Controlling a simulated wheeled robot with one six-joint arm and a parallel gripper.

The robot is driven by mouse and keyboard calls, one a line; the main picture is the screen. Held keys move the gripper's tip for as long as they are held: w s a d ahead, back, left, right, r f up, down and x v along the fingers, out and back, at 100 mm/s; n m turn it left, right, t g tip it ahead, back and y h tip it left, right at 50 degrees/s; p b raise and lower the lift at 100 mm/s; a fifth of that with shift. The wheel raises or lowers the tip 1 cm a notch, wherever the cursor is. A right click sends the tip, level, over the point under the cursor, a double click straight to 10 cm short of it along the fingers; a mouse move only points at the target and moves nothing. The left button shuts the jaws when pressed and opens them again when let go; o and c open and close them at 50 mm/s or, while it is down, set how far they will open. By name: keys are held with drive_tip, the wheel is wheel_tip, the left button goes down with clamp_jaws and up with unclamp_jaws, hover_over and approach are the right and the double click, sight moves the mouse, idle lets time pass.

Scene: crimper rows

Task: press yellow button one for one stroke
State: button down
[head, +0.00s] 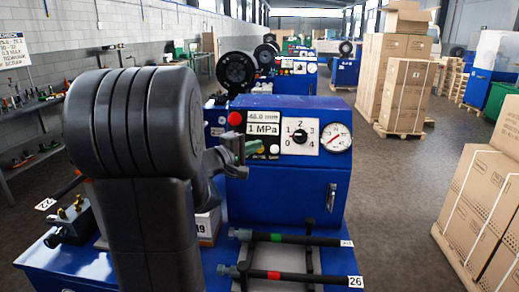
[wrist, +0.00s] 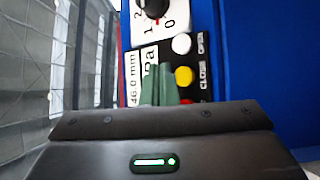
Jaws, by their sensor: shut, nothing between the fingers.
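A yellow button (wrist: 184,76) shows in the wrist view on a black panel strip, between a white button (wrist: 182,44) and a red button partly seen at the lower edge. The labels OPEN and CLOSE stand beside them. My gripper's green fingers (wrist: 160,86) are shut and empty, just left of the yellow button in the picture; whether they touch the panel I cannot tell. In the head view my gripper (head: 255,147) is in front of the panel of the blue crimper (head: 290,185), below the display (head: 263,128). The yellow button is not clear there.
A large red button (head: 235,118), a dial (head: 299,136) and a gauge (head: 336,137) are on the panel. Hoses (head: 300,239) lie in front of the crimper. Cartons (head: 480,205) stand on the right, with open floor between. A shelf is at left.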

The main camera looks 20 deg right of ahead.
drive_tip(key=shift+w+d+f+b, duration=0.55)
drive_tip(key=shift+w+f+b, duration=0.15)
drive_tip(key=shift+w, duration=0.15)
drive_tip(key=shift+w+d+f+b, duration=0.4)
drive_tip(key=shift+w+b, duration=0.2)
drive_tip(key=shift+b, duration=0.75)
idle(2.0)
drive_tip(key=shift+a, duration=0.1)
drive_tip(key=shift+s+a+r+b, duration=0.35)
drive_tip(key=shift+s+r, duration=0.05)
drive_tip(key=shift+s, duration=0.2)
drive_tip(key=shift+s+a+r, duration=0.55)
drive_tip(key=shift+s+r, duration=0.15)
drive_tip(key=shift+s, duration=0.2)
drive_tip(key=shift+s+a+r, duration=0.5)
drive_tip(key=shift+s+r, duration=0.2)
drive_tip(key=shift+s, duration=0.2)
idle(1.3)
